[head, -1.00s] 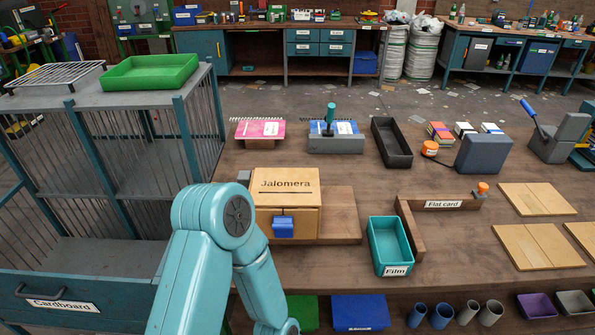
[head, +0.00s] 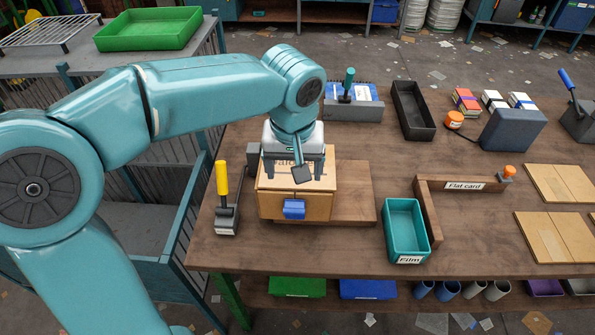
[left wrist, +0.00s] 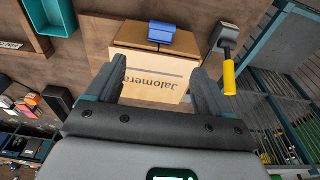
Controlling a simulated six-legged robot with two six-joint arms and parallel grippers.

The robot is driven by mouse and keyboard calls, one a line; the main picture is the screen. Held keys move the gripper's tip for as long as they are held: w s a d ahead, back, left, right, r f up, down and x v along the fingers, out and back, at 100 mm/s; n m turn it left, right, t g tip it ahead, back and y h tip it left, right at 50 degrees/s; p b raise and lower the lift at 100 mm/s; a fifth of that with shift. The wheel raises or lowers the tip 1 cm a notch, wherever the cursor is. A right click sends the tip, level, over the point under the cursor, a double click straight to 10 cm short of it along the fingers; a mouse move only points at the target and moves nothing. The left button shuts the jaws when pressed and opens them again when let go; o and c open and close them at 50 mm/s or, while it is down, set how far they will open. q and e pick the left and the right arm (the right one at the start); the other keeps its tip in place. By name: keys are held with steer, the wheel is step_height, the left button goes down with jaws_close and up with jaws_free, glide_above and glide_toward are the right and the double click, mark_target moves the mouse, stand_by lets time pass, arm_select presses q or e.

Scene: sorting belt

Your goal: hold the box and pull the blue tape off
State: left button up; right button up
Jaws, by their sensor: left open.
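The cardboard box (head: 290,203), labelled "Jalomera", stands upright on a low brown board (head: 352,190) on the table. In the left wrist view the gripper (left wrist: 160,78) frames the box; contact cannot be told. My right gripper is not seen.
A yellow-handled tool (head: 222,180) stands close left of the box. A teal tray (head: 405,229) labelled "Film" and a brown wooden stop (head: 432,212) labelled "Flat card" are to the right. A grey block (head: 353,112) is behind. The table in front of the box is clear.

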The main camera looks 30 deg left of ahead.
mark_target(294, 206)
arm_select(q)
steer(key=f, duration=0.5)
steer(key=w+f, duration=0.1)
steer(key=f, duration=0.4)
steer(key=a+f, duration=0.1)
steer(key=f, duration=0.4)
steer(key=shift+w+a+f, duration=0.1)
steer(key=shift+w, duration=0.1)
steer(key=shift+w+f, duration=0.15)
steer(key=shift+f, duration=0.2)
steer(key=c, duration=1)
